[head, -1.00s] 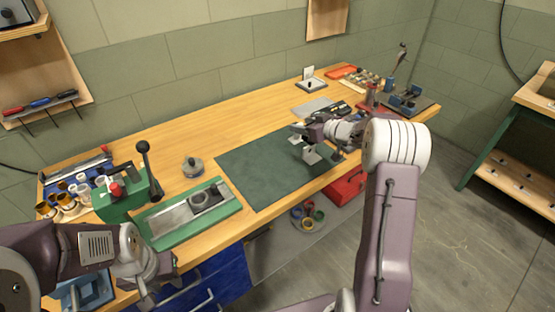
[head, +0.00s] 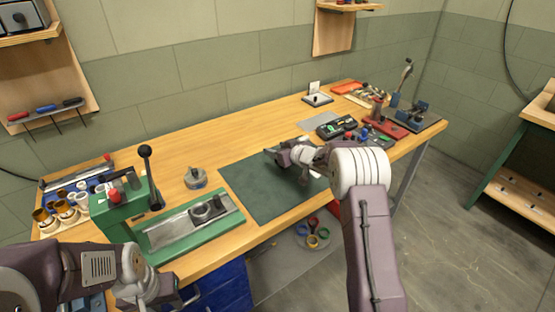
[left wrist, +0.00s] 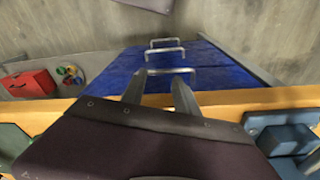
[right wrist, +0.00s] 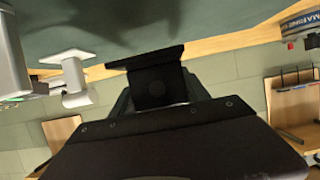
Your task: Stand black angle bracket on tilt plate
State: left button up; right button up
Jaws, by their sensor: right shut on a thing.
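My right gripper (head: 274,154) is above the dark green mat and points left in the head view. The right wrist view shows it (right wrist: 152,98) shut on the black angle bracket (right wrist: 155,76), whose wide flange faces the top of the picture. The bracket's lower part is hidden by the gripper. My left gripper (head: 184,298) hangs at the front left of the bench. Its fingers stand apart and empty in the left wrist view (left wrist: 160,88). I cannot tell surely which item is the tilt plate; a flat grey plate (head: 319,121) lies behind the mat.
The green press (head: 125,204) and its green-framed slide (head: 165,238) stand left of the mat (head: 260,198). A round knobbed part (head: 195,178) sits behind. A black tray (head: 337,127), red holder (head: 388,125) and blue clamps (head: 417,112) crowd the right. Most of the mat is clear.

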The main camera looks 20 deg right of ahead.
notch_tip(320, 180, down, 4)
jog(key=shift+b, duration=0.65)
jog(key=shift+r, duration=0.1)
jog(key=o, duration=1.4)
jog(key=shift+f, duration=0.2)
